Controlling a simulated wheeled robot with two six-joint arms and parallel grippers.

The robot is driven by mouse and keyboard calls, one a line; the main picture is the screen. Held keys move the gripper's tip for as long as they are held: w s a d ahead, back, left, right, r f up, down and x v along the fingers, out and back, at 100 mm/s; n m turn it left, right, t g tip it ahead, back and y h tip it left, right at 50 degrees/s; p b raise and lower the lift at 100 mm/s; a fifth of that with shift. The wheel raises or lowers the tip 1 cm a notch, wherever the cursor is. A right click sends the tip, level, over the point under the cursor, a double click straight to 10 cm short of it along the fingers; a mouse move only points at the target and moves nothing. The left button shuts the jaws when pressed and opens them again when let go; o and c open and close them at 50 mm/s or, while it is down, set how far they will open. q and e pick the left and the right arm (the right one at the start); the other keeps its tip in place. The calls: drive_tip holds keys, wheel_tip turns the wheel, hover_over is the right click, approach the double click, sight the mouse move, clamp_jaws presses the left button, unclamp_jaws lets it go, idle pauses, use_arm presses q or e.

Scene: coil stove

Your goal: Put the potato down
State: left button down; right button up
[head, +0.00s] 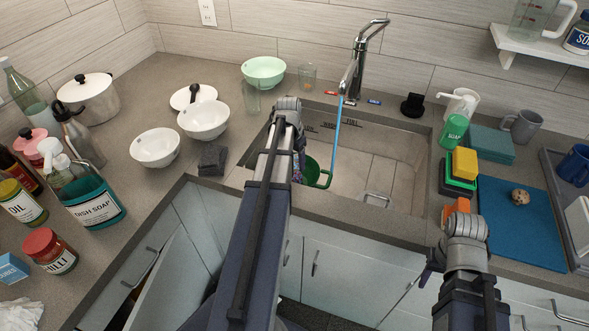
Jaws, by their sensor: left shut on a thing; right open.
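A small brown, round potato (520,197) rests on the blue cutting board (541,228) at the right of the counter, with no gripper on it. My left gripper (299,166) is over the left side of the sink, shut on a green container (322,180); my arm hides much of both. My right gripper (427,277) is open and apart from the potato, low in front of the counter's front edge and left of the board. Its fingertips are small and partly hidden by its wrist.
A blue water stream (336,135) falls from the faucet (358,60) into the sink (378,165). Sponges (464,163) stand between sink and board; a grey tray (552,170) borders the board's right. White bowls (156,147), a pot (90,97) and several bottles crowd the left counter.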

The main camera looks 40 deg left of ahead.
sight(295, 167)
use_arm(q)
drive_tip(key=shift+f+b, duration=1.05)
drive_tip(key=shift+f, duration=0.45)
drive_tip(key=shift+f+b, duration=0.4)
drive_tip(key=shift+b, duration=0.05)
drive_tip(key=shift+c, duration=0.4)
unclamp_jaws()
drive_tip(key=shift+r, duration=0.1)
drive_tip(key=shift+r+p, duration=0.15)
drive_tip(key=shift+p, duration=0.15)
drive_tip(key=r+p, duration=0.4)
drive_tip(key=s+r+p, duration=0.1)
drive_tip(key=r+p, duration=0.7)
drive_tip(key=shift+s+r, duration=0.2)
drive_tip(key=shift+s, duration=0.05)
drive_tip(key=shift+f, duration=0.1)
